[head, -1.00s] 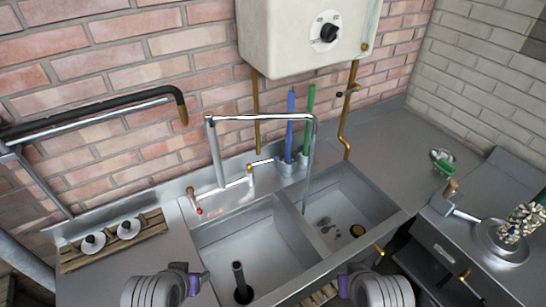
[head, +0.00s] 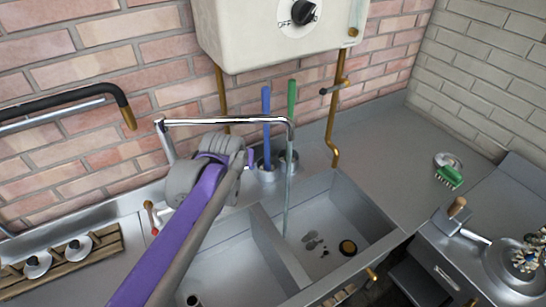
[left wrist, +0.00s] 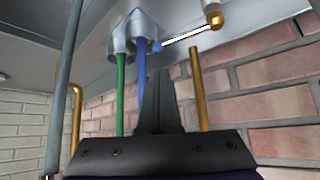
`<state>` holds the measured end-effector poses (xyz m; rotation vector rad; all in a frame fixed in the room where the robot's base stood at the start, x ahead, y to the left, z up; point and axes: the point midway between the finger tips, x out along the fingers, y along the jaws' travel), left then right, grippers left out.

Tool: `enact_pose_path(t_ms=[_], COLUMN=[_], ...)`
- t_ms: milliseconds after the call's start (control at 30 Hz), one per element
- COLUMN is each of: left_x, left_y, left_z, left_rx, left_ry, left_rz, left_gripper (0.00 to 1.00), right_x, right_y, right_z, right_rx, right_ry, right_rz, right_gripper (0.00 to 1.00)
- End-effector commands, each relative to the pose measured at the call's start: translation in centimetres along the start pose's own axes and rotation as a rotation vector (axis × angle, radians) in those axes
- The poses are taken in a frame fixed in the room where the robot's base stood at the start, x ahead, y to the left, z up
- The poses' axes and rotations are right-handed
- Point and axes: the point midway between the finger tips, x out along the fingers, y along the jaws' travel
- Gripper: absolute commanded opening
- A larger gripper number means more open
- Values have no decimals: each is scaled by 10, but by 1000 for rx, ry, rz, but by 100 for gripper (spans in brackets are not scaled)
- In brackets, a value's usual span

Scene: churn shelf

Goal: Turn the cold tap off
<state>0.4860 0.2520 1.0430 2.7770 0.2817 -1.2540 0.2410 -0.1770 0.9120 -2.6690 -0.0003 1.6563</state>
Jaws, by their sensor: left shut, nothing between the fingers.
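The cold tap's lever (left wrist: 185,38) shows in the left wrist view as a thin bar from a brass knob (left wrist: 214,20) to a blue tip. In the head view my left arm hides most or all of it. My left gripper (head: 246,160) is shut and empty behind the sink, near the faucet. In the left wrist view its fingers (left wrist: 157,62) point at the blue tip and look close to it; I cannot tell whether they touch. A pale stream (head: 288,190) hangs from the spout (head: 230,121) into the right basin. My right gripper is out of view.
The hot tap (head: 149,207), with a red tip, is left of my arm. Blue (head: 266,120) and green (head: 291,108) handles stand in cups right of my gripper. The heater (head: 275,40) hangs above, with a brass pipe (head: 335,110) at right. The right counter has free room.

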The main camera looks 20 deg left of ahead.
Motion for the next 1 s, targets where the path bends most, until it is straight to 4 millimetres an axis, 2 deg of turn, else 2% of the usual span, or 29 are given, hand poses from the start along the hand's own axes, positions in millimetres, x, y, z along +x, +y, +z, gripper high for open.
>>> enact_pose_path(t_ms=[400, 533, 1000], left_x=[3, 10, 87], left_y=[-1, -1, -1], left_z=[-4, -4, -4], left_rx=[-3, -3, -3], left_ry=[4, 4, 4], left_rz=[-2, -2, -2], left_gripper=[0, 0, 0], right_x=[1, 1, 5], right_y=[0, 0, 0], right_z=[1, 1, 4], right_rx=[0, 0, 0], right_ry=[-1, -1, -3], right_rz=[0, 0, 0], right_gripper=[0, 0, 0])
